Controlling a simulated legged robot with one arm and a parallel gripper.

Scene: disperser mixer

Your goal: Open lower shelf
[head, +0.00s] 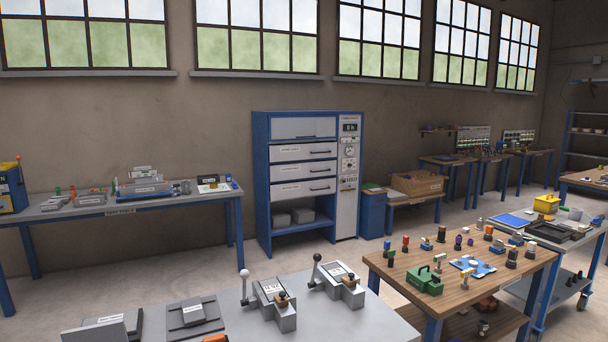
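A tall blue and grey cabinet (261,190) stands against the back wall, near the middle of the head view. Its front has a plain grey panel (303,128) at the top. Below it are labelled grey drawer fronts with dark handles: an upper one (290,154), a middle one (290,172) and a lower one (288,190). All look shut. Under them is an open compartment with two grey boxes (302,215). I cannot tell which part is called the lower shelf. My gripper is not in view.
A grey table (375,325) with lever devices (272,300) stands in front. A wooden table (390,272) with small parts is at right, beside a grey cart (560,250). A workbench (130,207) is at left. Floor is bare before the cabinet.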

